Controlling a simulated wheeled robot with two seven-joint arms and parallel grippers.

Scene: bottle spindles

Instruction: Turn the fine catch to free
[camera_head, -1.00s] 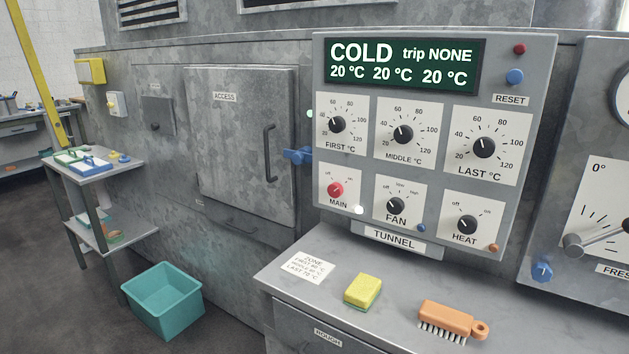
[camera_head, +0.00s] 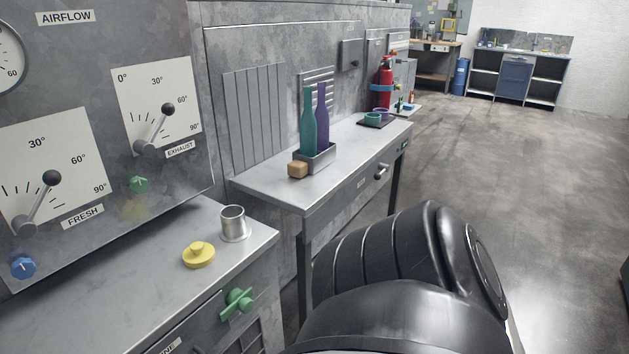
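A green catch (camera_head: 238,301) with a turning handle sits on the front of the near grey cabinet, at the lower left of the head view. A label (camera_head: 168,346), cut off by the bottom edge and ending in "INE", is on the cabinet front to its left. I cannot tell from this view whether the catch is locked or free. Neither of my grippers is in view. A large black arm link of mine fills the lower middle, right of the cabinet.
A yellow lidded knob (camera_head: 199,255) and metal cup (camera_head: 235,224) stand on the near cabinet top. The airflow panel (camera_head: 100,100) rises at left. A bench (camera_head: 260,190) with two bottles (camera_head: 309,130) in a grey holder stands beyond. Open floor lies at right.

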